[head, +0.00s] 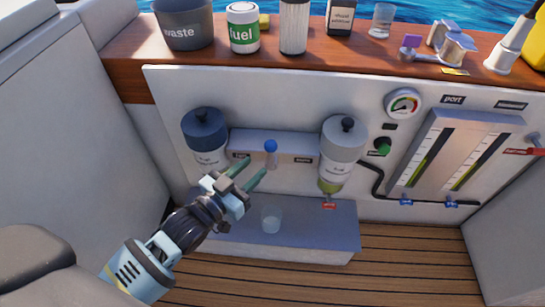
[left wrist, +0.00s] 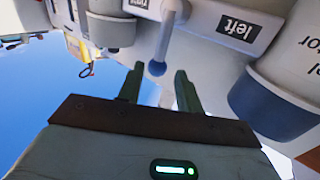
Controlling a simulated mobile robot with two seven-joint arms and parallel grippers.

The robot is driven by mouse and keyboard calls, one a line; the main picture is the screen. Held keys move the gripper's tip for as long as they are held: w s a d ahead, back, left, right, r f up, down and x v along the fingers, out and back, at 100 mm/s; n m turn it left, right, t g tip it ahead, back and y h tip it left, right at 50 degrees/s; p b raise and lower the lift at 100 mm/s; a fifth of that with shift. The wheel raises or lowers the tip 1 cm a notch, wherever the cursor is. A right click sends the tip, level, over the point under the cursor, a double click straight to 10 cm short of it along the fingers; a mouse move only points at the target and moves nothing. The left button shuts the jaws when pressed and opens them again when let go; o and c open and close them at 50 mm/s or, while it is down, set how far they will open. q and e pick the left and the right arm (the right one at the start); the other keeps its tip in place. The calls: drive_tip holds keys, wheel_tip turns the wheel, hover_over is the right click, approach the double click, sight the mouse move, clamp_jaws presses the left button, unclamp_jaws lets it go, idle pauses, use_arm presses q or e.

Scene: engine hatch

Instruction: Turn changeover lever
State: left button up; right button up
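The changeover lever (head: 270,147) has a blue ball knob and stands in front of a grey block between two filter housings. In the left wrist view the lever (left wrist: 164,50) comes down from the block, its ball lying between the fingertips in the picture. My left gripper (head: 255,171) is open with green fingers, just below the knob in the head view. In the left wrist view the gripper (left wrist: 158,72) has a clear gap between its fingers; contact with the ball cannot be made out. A "left" label (left wrist: 239,28) is beside the lever. My right gripper is out of view.
A blue-capped filter housing (head: 205,130) stands left of the lever and a white one (head: 342,145) right of it. A clear cup (head: 271,218) sits on the grey ledge below. A gauge (head: 403,104) and level tubes are farther right. The waste bucket (head: 184,30) is on the wooden shelf.

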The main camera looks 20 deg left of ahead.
sight(269, 153)
use_arm(q)
drive_tip(key=shift+r, duration=0.1)
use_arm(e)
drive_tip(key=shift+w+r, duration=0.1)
